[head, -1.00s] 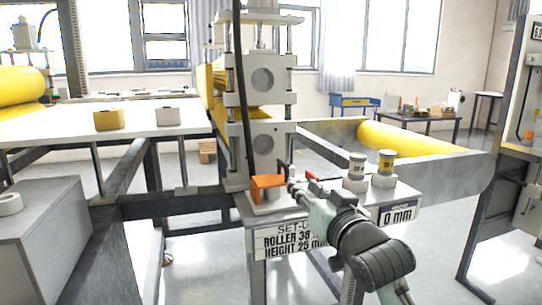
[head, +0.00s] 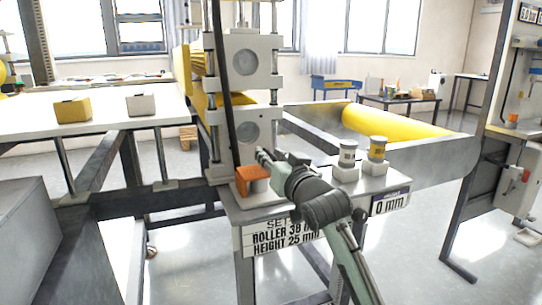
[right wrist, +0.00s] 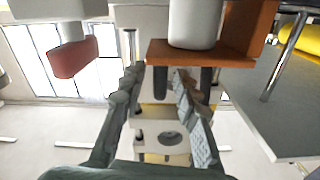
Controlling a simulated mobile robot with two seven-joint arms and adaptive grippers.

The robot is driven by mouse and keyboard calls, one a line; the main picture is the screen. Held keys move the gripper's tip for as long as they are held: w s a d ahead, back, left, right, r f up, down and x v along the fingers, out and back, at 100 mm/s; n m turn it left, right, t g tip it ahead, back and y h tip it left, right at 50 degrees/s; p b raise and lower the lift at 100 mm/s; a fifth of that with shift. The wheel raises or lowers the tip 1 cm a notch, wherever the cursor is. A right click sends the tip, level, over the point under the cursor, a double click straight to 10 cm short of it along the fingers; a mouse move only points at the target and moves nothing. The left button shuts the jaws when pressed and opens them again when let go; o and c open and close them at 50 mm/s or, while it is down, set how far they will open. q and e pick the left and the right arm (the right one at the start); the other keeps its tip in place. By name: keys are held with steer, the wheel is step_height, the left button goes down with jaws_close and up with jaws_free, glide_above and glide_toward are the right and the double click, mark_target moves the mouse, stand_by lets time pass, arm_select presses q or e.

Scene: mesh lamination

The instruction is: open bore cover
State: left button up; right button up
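The press frame (head: 218,100) has two round bores, the upper bore (head: 245,62) and the lower bore (head: 245,135). I cannot tell for sure which part is the bore cover. My right gripper (head: 262,155) is in front of the frame, just below the lower bore and above the orange bracket (head: 247,188). In the right wrist view its fingers (right wrist: 155,88) are apart with nothing between them. Past them a bore (right wrist: 172,138) shows in a pale block. The orange bracket (right wrist: 225,48) with a pale cylinder (right wrist: 195,22) is close above the fingers. My left gripper is not in view.
A red handle (right wrist: 75,58) shows at left in the right wrist view. A dark vertical cable (head: 225,90) hangs before the frame. A yellow roller (head: 400,128) lies behind.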

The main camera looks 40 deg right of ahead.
jaws_close()
stand_by(0.3)
stand_by(0.3)
